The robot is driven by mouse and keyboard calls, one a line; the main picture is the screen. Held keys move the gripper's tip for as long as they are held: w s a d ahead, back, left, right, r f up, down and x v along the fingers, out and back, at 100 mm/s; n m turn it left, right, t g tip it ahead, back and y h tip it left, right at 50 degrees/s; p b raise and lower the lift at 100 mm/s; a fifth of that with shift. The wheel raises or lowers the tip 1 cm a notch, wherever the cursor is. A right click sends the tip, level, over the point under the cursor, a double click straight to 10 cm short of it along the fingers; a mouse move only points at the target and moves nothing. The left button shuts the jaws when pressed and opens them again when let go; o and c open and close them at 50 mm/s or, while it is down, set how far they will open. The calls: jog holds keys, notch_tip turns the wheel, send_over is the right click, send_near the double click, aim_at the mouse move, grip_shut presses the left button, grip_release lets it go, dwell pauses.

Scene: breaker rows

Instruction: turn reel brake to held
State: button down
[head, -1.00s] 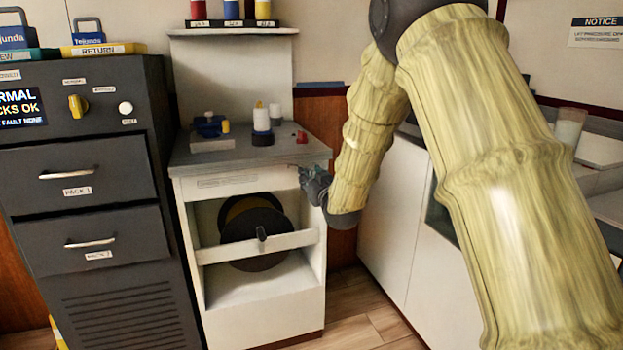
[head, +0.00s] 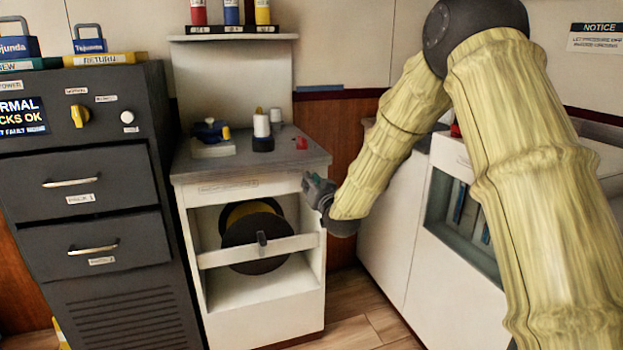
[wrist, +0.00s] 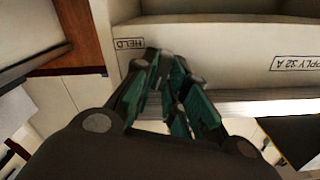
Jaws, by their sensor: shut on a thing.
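My gripper (head: 309,183) is at the upper right front edge of the white reel cabinet (head: 268,314). In the wrist view, its teal-lined fingers (wrist: 168,72) are close together against the pale front panel. They are shut on a small part, apparently the reel brake knob, which the fingers hide; its angle cannot be read. A HELD label (wrist: 130,44) shows upside down just left of the fingertips. The dark reel (head: 248,228) sits in the cabinet opening behind a white crossbar (head: 215,258), with a small dark handle (head: 262,240) at the bar's middle.
The cabinet top (head: 290,162) holds a spool (head: 262,124), a blue device (head: 211,131) and a small red piece (head: 301,143). A dark drawer cabinet (head: 85,200) stands left. A white cabinet (head: 392,225) stands right, near my arm. Wooden floor (head: 350,325) shows between.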

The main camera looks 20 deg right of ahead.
jog(key=shift+d+f+m+p, duration=0.15)
jog(key=shift+m+p, duration=0.2)
jog(key=shift+m, duration=3.15)
jog(key=shift+d+f+m+p, duration=0.15)
jog(key=shift+m+p, duration=0.15)
jog(key=shift+m, duration=3.2)
jog(key=shift+a, duration=0.1)
jog(key=c, duration=1.4)
grip_release()
jog(key=shift+c, duration=0.2)
